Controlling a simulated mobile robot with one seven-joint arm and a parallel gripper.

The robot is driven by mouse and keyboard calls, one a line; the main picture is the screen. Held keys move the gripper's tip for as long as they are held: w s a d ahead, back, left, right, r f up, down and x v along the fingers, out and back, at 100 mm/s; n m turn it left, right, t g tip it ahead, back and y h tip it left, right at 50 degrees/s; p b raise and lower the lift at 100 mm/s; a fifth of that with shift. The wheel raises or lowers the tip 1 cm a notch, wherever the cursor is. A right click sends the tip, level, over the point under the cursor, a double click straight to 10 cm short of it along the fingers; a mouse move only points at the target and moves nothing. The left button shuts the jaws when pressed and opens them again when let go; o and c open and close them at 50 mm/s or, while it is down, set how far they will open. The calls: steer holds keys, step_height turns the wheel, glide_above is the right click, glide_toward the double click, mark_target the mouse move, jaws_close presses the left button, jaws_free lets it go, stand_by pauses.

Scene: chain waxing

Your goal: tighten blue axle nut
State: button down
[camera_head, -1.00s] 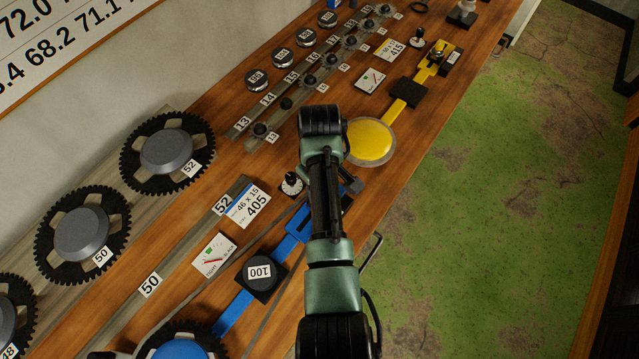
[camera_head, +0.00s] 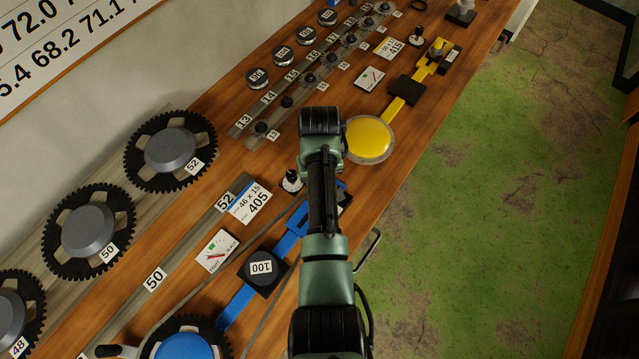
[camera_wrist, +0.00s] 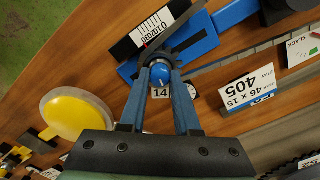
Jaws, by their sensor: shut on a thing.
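The blue axle nut (camera_wrist: 161,74) shows in the wrist view as a round blue cap between my fingertips (camera_wrist: 161,68). My gripper is shut on it, one finger on each side. The nut sits at the blue slotted bracket (camera_wrist: 195,47), next to a black block with a white label (camera_wrist: 158,24). A small tag reading 14 (camera_wrist: 160,93) shows between the fingers. In the head view the blue bracket (camera_head: 287,243) runs under my arm, which hides the nut and fingertips.
A yellow disc (camera_head: 368,139) lies just right of my wrist, with a yellow bracket (camera_head: 398,105) beyond. Black chainrings (camera_head: 171,148) line the left.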

steer(key=c, duration=0.6)
jaws_free()
steer(key=shift+r, duration=0.1)
step_height(320, 180, up, 13)
steer(key=shift+f, duration=0.1)
stand_by(0.5)
